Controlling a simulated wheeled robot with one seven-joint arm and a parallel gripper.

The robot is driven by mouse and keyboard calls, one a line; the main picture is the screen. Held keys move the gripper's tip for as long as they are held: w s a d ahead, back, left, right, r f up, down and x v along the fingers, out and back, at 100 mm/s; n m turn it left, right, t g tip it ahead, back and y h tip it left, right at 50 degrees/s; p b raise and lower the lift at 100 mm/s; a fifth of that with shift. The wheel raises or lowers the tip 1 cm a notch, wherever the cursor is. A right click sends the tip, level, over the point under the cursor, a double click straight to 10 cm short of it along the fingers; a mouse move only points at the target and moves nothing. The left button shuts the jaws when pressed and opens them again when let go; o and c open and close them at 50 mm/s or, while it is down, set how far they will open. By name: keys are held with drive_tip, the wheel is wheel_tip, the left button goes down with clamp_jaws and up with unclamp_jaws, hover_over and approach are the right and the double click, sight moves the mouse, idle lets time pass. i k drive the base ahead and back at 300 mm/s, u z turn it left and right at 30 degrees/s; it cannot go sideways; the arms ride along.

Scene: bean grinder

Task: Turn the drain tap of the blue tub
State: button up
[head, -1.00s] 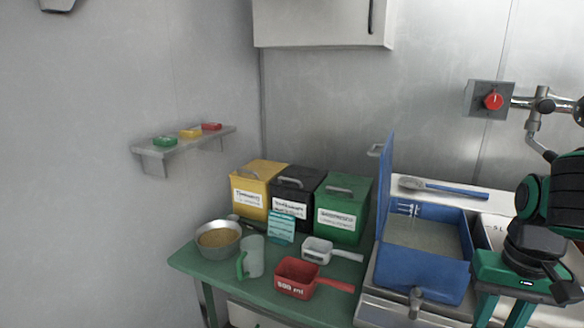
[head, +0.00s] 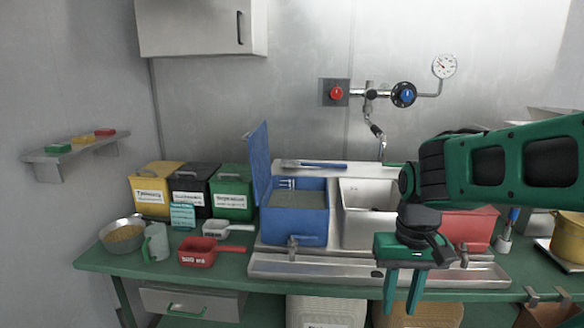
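The blue tub (head: 296,222) stands in the middle of the bench with its blue lid (head: 259,160) raised on the left side. Greyish contents show inside it. Its small metal drain tap (head: 293,246) sticks out low on the front wall. My gripper (head: 402,292) hangs pointing down to the right of the tap, in front of the sink, and does not touch the tap. Its two green fingers are apart with nothing seen between them.
A steel sink (head: 366,226) and a red tub (head: 470,227) with its own tap (head: 464,255) lie right of the blue tub. A red scoop (head: 199,254), a green-handled jug (head: 155,241) and a grain bowl (head: 123,236) stand left. A metal drip ledge (head: 330,268) runs along the front.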

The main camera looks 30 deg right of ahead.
sight(293, 238)
drive_tip(key=u, duration=0.05)
drive_tip(key=k, duration=0.3)
drive_tip(key=u, duration=1.2)
drive_tip(key=i, duration=1.8)
drive_tip(key=z, duration=2.55)
